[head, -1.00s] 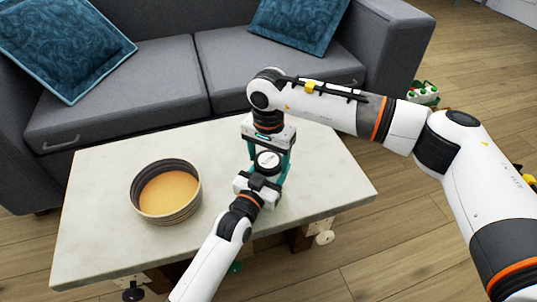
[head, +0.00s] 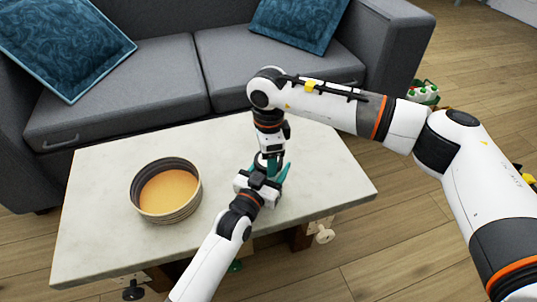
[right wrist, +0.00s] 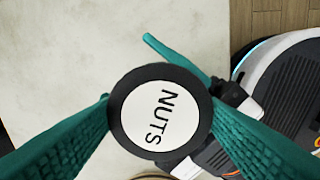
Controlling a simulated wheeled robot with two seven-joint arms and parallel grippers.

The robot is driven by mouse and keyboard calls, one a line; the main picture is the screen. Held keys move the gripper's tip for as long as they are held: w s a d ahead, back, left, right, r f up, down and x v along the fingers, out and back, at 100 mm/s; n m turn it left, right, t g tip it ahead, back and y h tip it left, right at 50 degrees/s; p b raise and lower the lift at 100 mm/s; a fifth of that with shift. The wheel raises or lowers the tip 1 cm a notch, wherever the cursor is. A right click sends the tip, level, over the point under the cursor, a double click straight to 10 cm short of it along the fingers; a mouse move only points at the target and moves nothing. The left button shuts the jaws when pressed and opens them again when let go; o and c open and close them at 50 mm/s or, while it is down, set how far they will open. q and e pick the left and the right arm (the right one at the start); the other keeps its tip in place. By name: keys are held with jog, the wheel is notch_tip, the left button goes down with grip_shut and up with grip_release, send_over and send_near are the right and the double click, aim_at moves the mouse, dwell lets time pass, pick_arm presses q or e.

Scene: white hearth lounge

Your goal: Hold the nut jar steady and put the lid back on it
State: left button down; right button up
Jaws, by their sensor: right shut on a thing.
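The lid (right wrist: 160,112) is round, with a dark rim and a white top marked NUTS. In the right wrist view it sits between the two teal fingers of my right gripper (right wrist: 160,108), which is shut on it. In the head view my right gripper (head: 272,163) points straight down over the table, just above my left gripper (head: 267,172). The nut jar is hidden under the lid and behind the grippers. I cannot tell whether the lid touches it. A teal left finger (right wrist: 178,55) shows beyond the lid, but the left grip is hidden.
A round ribbed bowl (head: 190,205) with a tan inside stands on the pale table (head: 100,235), left of my grippers. A grey sofa (head: 150,85) with blue cushions borders the far side. The table's right part is clear.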

jog(key=o, duration=1.1)
jog(key=shift+r, duration=2.3)
jog(key=shift+c, duration=0.5)
jog(key=shift+r+n, duration=0.65)
jog(key=shift+n, duration=0.35)
notch_tip(320, 180, up, 2)
jog(key=n, duration=0.3)
jog(key=shift+r+n, duration=0.1)
jog(key=shift+n, duration=0.3)
